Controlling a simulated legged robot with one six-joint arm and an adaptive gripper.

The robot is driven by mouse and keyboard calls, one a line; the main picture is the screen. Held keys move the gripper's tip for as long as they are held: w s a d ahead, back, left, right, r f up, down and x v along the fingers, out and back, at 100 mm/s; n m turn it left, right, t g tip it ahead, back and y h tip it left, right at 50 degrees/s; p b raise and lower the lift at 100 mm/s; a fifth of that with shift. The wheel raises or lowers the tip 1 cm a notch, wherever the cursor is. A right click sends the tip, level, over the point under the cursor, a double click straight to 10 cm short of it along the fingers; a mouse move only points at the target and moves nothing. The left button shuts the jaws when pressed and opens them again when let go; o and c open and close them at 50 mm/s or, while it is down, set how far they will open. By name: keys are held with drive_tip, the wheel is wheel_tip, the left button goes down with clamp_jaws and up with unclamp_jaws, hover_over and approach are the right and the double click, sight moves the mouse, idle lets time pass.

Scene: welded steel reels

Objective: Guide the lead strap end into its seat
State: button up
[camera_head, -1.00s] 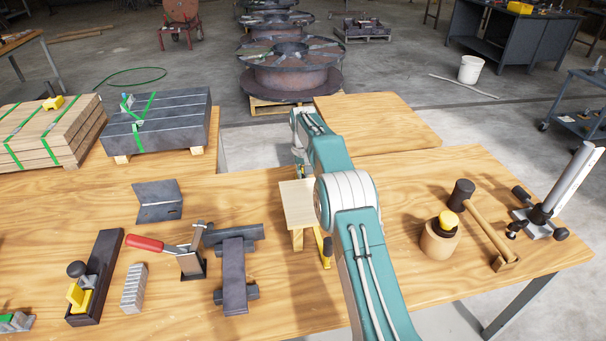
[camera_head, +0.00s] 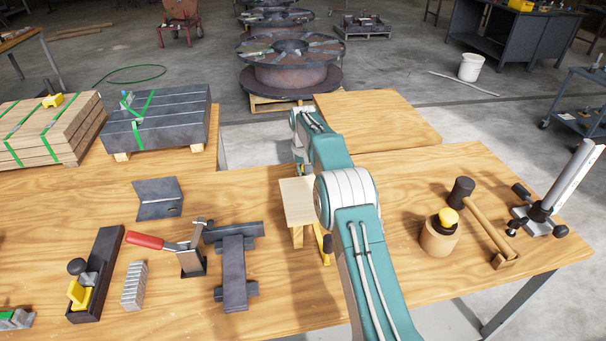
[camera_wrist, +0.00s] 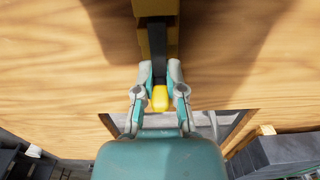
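My gripper (camera_wrist: 160,68) has its two fingers close on either side of a yellow block (camera_wrist: 160,98) at the end of a dark strap (camera_wrist: 157,50), and looks shut on this strap end. The strap runs away from the fingers along a yellow-tan upright (camera_wrist: 143,38). In the head view my arm covers the gripper and most of the strap. A small wooden stand (camera_wrist: 171,38) shows there too, its pale top (camera_head: 298,202) just left of my arm, with a yellow part (camera_head: 321,240) beside it. I cannot make out the seat.
A dark steel bracket (camera_head: 233,270), a red-handled clamp (camera_head: 190,258) and a bent plate (camera_head: 158,199) lie to the left. Strapped dark slabs (camera_head: 160,125) sit at the back left.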

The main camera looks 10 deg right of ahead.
drive_tip(key=shift+o, duration=1.3)
drive_tip(key=shift+r, duration=1.75)
drive_tip(key=o, duration=0.6)
drive_tip(key=shift+c, duration=0.2)
drive_tip(key=o, duration=0.3)
